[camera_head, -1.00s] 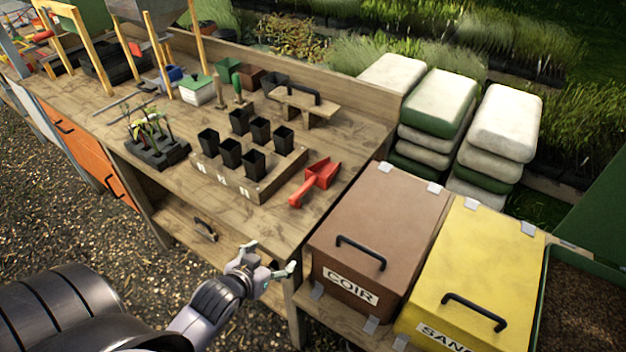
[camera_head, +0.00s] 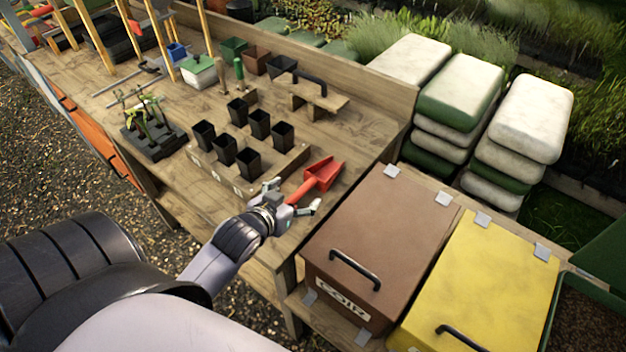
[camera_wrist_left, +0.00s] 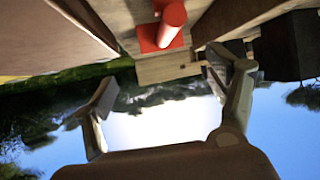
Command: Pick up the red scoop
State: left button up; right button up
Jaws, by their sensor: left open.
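The red scoop (camera_head: 322,174) lies on the wooden bench near its front right corner, its handle pointing toward the front left. My left gripper (camera_head: 292,198) is open at the handle end of the scoop, with one finger on either side of the handle in the head view. In the left wrist view the scoop (camera_wrist_left: 171,22) shows at the top middle, handle end toward the camera, and the open fingers of the gripper (camera_wrist_left: 165,105) appear below it with nothing between them. Whether a finger touches the handle I cannot tell. My right gripper is not in view.
A wooden tray (camera_head: 262,189) with several black pots stands left of the scoop. A brown coir bin (camera_head: 385,235) and a yellow bin (camera_head: 490,290) stand right of the bench. A wooden stand with a black handle (camera_head: 325,102) is behind. Bare bench top lies behind the scoop.

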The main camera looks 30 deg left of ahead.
aim_at(314, 181)
pick_arm(q)
jog(key=x, duration=0.5)
jog(key=shift+w+p, duration=0.3)
jog(key=shift+p, duration=0.1)
jog(key=shift+x, duration=1.05)
jog(key=shift+w+f+p, duration=0.1)
jog(key=shift+w+p, duration=0.05)
jog(key=shift+p, duration=0.15)
jog(key=p+x, duration=0.1)
jog(key=x, duration=0.3)
jog(key=shift+w+f, duration=0.15)
jog(key=shift+w, duration=0.1)
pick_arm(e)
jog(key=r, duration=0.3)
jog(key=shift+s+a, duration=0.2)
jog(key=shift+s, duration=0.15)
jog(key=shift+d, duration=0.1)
pick_arm(q)
jog(key=c, duration=1.3)
